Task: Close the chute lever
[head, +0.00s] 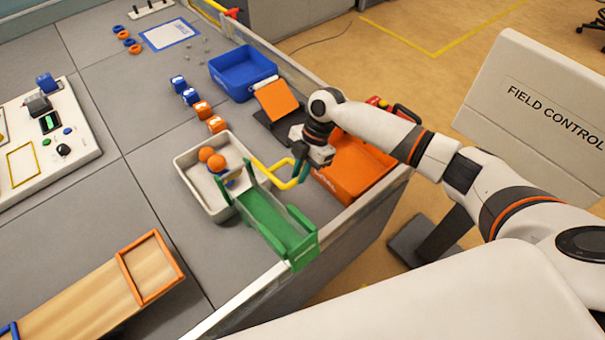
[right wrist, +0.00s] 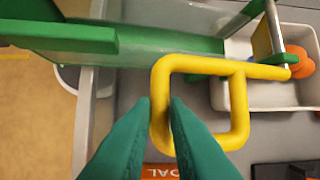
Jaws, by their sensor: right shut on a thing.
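The green chute (head: 265,212) stands at the table's front edge, its inner end over a white bin (head: 182,168). Its yellow loop-shaped lever (head: 272,182) sticks out sideways from the post at the inner end, toward the orange bin. My right gripper (head: 300,166) is at the outer end of the lever. In the right wrist view, the two green fingers (right wrist: 161,108) are shut on one side of the yellow loop (right wrist: 200,64). The metal post (right wrist: 274,25) also shows there, beside a yellowish plate. My left gripper is out of view.
An orange bin (head: 352,165) stands close below my right forearm. A blue bin (head: 240,72), a tilted orange panel (head: 277,100) and several small cubes (head: 201,109) are farther back. A wooden ramp (head: 110,285) lies at front left.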

